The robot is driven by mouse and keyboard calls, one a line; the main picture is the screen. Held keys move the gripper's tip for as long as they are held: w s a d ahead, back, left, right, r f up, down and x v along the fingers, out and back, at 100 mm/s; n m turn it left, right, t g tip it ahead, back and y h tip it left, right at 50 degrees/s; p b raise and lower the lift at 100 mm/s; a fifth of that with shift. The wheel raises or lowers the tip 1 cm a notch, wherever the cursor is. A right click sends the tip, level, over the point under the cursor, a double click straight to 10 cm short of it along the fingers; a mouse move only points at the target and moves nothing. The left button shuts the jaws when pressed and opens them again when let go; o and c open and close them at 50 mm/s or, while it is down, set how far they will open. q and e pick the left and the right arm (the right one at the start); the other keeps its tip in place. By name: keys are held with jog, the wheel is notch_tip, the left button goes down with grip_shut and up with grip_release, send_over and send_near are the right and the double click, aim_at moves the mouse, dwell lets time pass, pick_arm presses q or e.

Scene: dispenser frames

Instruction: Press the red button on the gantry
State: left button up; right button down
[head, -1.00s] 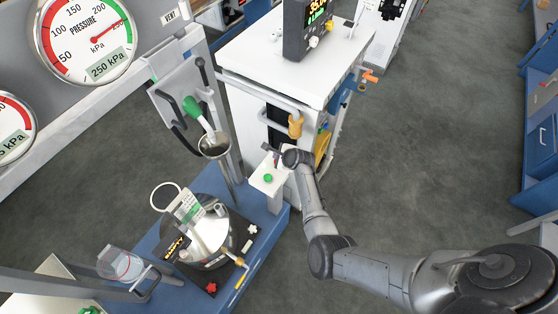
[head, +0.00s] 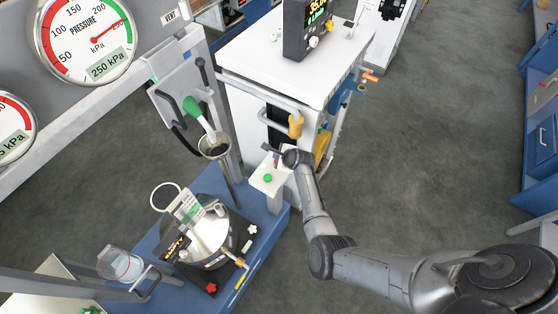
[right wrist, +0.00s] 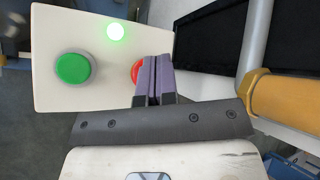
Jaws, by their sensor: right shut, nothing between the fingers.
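A white control panel (head: 260,184) stands beside the cart, with a green button (head: 267,178) on it. In the right wrist view the panel (right wrist: 50,35) carries the green button (right wrist: 72,68), a lit green lamp (right wrist: 115,31) and the red button (right wrist: 136,72). My right gripper (head: 271,151) is over the panel. Its shut, empty fingers (right wrist: 155,62) cover the right part of the red button. I cannot tell whether the fingertips touch it. My left gripper is not in view.
A white cabinet (head: 247,110) with a yellow-sleeved handle (head: 295,126) stands close to the gripper. A metal vessel (head: 208,235) sits on the blue platform. A pressure gauge (head: 84,40) is at upper left. The floor (head: 430,150) on the right is clear.

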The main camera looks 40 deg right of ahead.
jog(key=shift+f, duration=0.15)
dwell(0.4)
jog(key=shift+f, duration=0.25)
jog(key=shift+f, duration=0.2)
dwell(0.6)
jog(key=shift+f+b, duration=0.25)
jog(key=shift+b, duration=0.1)
dwell(0.5)
jog(key=shift+r+p, duration=0.9)
jog(key=shift+p, duration=0.2)
